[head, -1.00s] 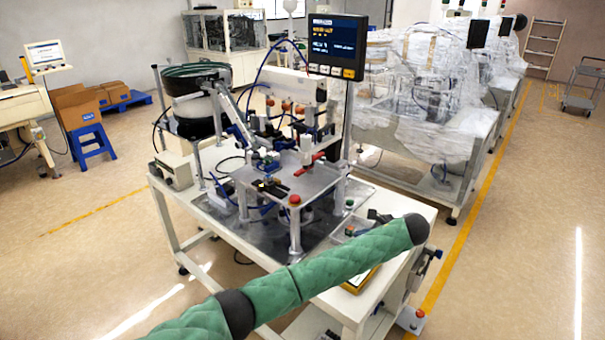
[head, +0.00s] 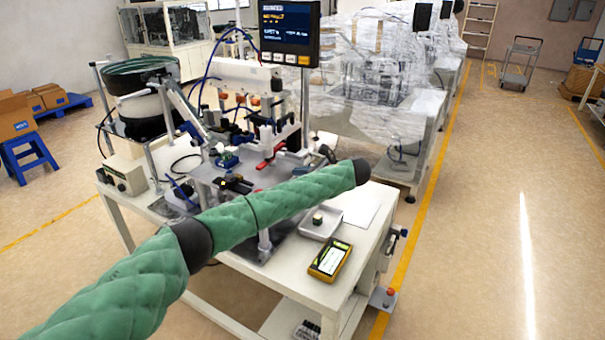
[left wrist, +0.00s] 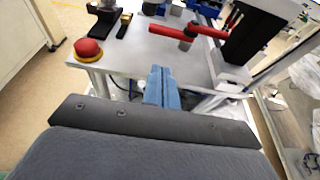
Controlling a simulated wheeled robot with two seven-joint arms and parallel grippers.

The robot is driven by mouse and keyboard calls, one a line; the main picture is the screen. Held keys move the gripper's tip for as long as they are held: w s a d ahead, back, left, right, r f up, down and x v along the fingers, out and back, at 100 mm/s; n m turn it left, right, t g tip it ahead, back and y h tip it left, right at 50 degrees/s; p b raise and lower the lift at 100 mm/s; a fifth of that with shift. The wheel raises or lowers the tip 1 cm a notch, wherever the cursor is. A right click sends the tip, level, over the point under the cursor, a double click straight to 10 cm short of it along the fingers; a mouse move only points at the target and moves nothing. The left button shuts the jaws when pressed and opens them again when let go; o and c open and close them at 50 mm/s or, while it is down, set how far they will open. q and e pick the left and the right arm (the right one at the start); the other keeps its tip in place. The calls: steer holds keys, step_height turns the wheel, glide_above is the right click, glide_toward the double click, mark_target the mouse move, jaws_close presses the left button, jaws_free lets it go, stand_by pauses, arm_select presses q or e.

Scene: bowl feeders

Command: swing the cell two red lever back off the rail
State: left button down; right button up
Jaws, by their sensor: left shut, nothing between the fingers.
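A red lever (head: 268,161) shows low on the fixture of the bench machine in the head view. In the left wrist view the red lever (left wrist: 175,32) lies across above a grey plate, beside a dark upright block. I cannot tell whether the red piece angled up at its right end is part of it. My left gripper (head: 325,153) is near the fixture's right side in the head view, partly hidden by my green arm. In the left wrist view its blue fingers (left wrist: 161,72) are shut and empty, a little short of the lever and not touching it.
A red mushroom button (left wrist: 88,48) stands at the plate's left corner. A monitor (head: 289,32) stands over the machine.

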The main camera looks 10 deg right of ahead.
mark_target(273, 176)
arm_select(q)
steer(key=p+x, duration=0.4)
steer(key=x, duration=0.3)
steer(key=shift+w+a+r, duration=0.1)
steer(key=shift+w+a, duration=0.05)
steer(key=shift+a, duration=0.1)
steer(key=w+a+p, duration=0.2)
steer(key=a, duration=0.1)
steer(key=shift+w, duration=0.15)
arm_select(e)
steer(key=s+d+f, duration=0.2)
steer(key=s+f, duration=0.3)
steer(key=s, duration=0.4)
steer(key=shift+s+d, duration=0.35)
arm_select(q)
steer(key=shift+f, duration=0.25)
arm_select(e)
steer(key=shift+f, duration=0.1)
